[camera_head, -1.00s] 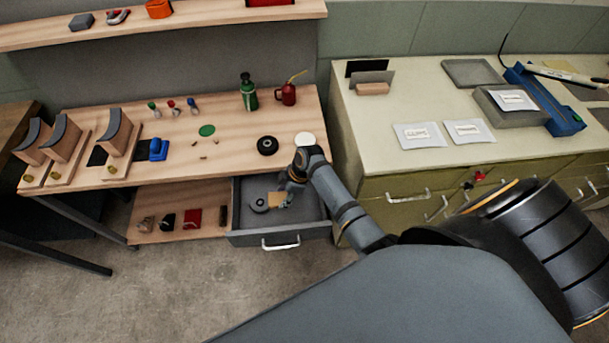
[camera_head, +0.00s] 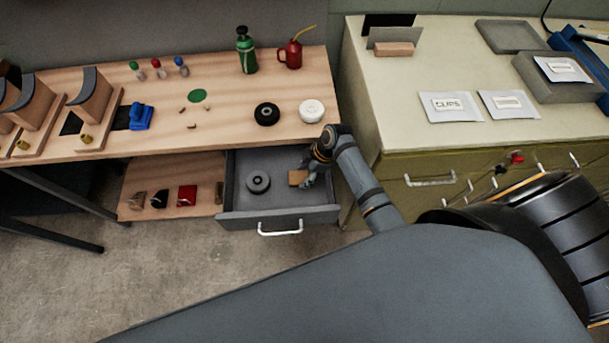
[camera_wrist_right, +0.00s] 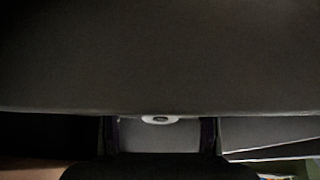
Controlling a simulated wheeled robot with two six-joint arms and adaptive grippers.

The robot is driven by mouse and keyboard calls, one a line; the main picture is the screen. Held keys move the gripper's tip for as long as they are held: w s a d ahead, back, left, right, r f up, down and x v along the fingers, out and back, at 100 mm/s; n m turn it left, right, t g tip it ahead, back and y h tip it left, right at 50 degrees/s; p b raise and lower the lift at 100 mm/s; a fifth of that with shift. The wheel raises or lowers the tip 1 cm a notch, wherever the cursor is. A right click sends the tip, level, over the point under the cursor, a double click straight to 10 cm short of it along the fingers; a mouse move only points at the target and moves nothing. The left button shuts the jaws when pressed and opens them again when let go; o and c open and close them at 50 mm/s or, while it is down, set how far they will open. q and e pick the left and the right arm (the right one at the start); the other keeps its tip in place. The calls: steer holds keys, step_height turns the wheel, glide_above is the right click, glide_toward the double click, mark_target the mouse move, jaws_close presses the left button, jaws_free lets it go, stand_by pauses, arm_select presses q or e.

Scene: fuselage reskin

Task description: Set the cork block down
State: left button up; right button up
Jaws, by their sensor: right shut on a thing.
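The small tan cork block (camera_head: 298,177) shows in the head view inside the open grey drawer (camera_head: 283,222), toward its right side. My right gripper (camera_head: 308,180) is down in the drawer at the block's right side and is shut on it. Part of the block is hidden by the fingers. I cannot tell whether it touches the drawer floor. In the right wrist view my two dark fingers show low down (camera_wrist_right: 158,137), under a large dark surface that I cannot identify. My left gripper is out of view.
Above, the wooden bench (camera_head: 225,118) holds a black roll (camera_head: 267,114), a white roll (camera_head: 311,110), a green bottle (camera_head: 246,52) and a red oil can (camera_head: 291,54). A cream cabinet (camera_head: 400,130) stands close on the right.

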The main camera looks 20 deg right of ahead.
steer(key=shift+s+r, duration=0.1)
steer(key=shift+s, duration=0.05)
steer(key=shift+s+d, duration=0.1)
steer(key=shift+d, duration=0.05)
steer(key=o, duration=0.5)
steer(key=shift+d, duration=0.1)
steer(key=o, duration=0.4)
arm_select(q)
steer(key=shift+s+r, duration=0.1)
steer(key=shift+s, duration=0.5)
arm_select(e)
steer(key=shift+o, duration=0.2)
